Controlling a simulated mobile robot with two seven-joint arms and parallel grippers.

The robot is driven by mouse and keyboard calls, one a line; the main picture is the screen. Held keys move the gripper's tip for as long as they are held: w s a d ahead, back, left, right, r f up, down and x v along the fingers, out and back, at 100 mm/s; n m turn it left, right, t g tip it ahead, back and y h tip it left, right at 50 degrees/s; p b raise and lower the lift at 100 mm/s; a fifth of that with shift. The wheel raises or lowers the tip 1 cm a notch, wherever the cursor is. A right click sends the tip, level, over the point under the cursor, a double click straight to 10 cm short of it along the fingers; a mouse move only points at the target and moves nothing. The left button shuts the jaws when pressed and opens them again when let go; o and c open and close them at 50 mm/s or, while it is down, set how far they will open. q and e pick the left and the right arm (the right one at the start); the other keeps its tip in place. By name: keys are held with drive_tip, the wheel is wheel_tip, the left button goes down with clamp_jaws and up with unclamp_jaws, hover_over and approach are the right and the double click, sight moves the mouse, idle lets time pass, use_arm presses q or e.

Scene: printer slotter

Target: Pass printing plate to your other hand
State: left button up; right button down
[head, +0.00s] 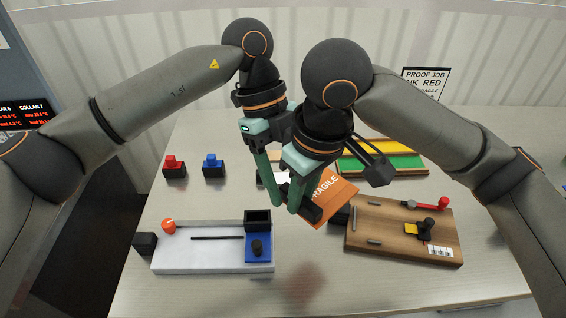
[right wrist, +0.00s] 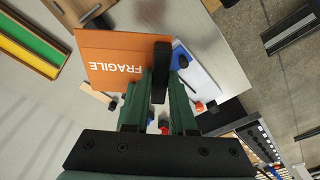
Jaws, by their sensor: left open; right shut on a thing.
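The printing plate is an orange panel marked FRAGILE (head: 335,199) with a black block-like handle (head: 308,207). It is held tilted above the table in the head view. My right gripper (head: 294,208) is shut on the black handle. In the right wrist view the orange panel (right wrist: 112,62) spreads to the left, and the black handle (right wrist: 161,70) stands between the green fingers. My left gripper (head: 270,184) is open and just left of the right one, close to the handle side of the plate. The two grippers overlap in the head view, so any contact there is unclear.
A white board with a blue block (head: 185,257) lies at front left, and a wooden board (head: 390,254) at front right. Red (head: 174,168) and blue (head: 213,166) knobbed blocks stand back left. A green and yellow tray (head: 405,161) lies back right. The front middle is clear.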

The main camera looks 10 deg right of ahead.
use_arm(q)
drive_tip(key=shift+f, duration=0.1)
clamp_jaws()
idle(0.4)
use_arm(e)
drive_tip(key=shift+a+r, duration=0.1)
drive_tip(key=shift+a, duration=0.05)
drive_tip(key=c, duration=1)
unclamp_jaws()
drive_tip(key=o, duration=0.3)
drive_tip(key=shift+o, duration=0.2)
